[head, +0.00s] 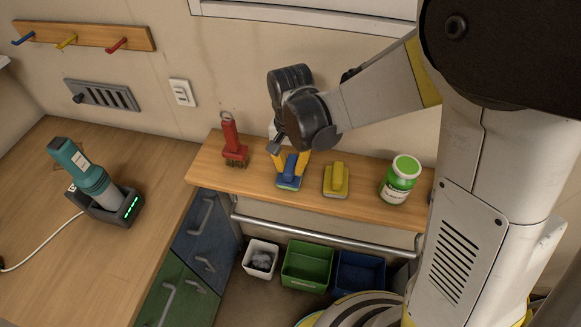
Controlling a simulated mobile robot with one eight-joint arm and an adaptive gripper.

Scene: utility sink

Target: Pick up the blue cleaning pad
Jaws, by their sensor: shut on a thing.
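The blue cleaning pad (288,181) is on the narrow wooden shelf (362,205), between a red brush and a yellow pad. It has a blue handle on a flat base. My gripper (291,163) reaches down from above with its yellow fingers on either side of the blue handle, shut on it. The pad's base appears at shelf level; I cannot tell whether it touches the shelf. The fingers hide part of the handle.
A red brush (232,142) stands left of the pad. A yellow pad (337,180) sits close on its right, then a green jar (400,180). White (261,258), green (307,265) and blue (359,273) bins stand below. A teal handheld device (84,170) rests on the left counter.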

